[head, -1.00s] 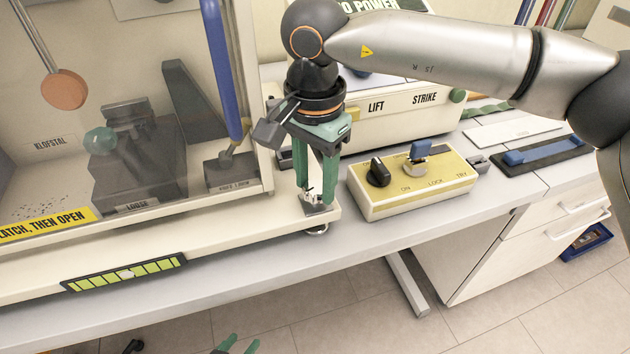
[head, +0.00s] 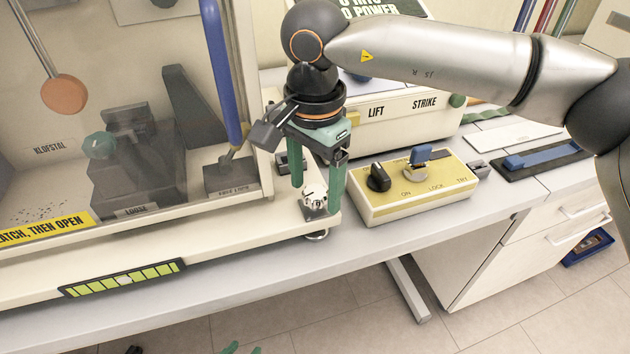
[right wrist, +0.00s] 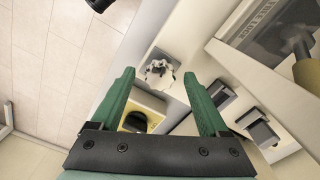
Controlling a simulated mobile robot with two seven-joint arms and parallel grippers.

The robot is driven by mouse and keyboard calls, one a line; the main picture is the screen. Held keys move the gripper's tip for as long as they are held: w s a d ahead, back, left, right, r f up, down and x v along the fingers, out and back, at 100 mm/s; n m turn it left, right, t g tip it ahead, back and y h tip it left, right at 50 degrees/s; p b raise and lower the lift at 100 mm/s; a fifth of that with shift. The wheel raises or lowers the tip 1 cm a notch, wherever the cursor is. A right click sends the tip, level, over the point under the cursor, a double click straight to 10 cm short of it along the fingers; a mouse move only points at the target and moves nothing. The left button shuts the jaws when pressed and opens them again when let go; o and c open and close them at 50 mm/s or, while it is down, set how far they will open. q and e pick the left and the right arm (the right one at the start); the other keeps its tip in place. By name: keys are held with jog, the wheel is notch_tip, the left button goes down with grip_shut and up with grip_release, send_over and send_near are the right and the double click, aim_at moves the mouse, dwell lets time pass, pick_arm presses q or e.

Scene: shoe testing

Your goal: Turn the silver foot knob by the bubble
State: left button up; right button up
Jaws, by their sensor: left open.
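The silver foot knob (head: 315,198) stands on the front right corner of the cream machine base. It also shows in the right wrist view (right wrist: 160,72), with notches round its rim. My right gripper (head: 317,198) is open above it, pointing down, one finger on each side. In the right wrist view both fingers (right wrist: 158,77) are spread, with a gap on each side of the knob. Only green fingertips of my left gripper (head: 240,348) show at the bottom edge.
A yellow-topped control box (head: 413,187) with a black knob and a blue-handled switch stands close right of the gripper. A clear-walled cabinet (head: 100,120) with a blue post rises to the left. The bench's front strip (head: 250,280) is clear.

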aim_at(315, 192)
notch_tip(315, 192, up, 12)
jog(key=shift+r+p, duration=0.25)
jog(key=shift+p, duration=0.2)
dwell(0.4)
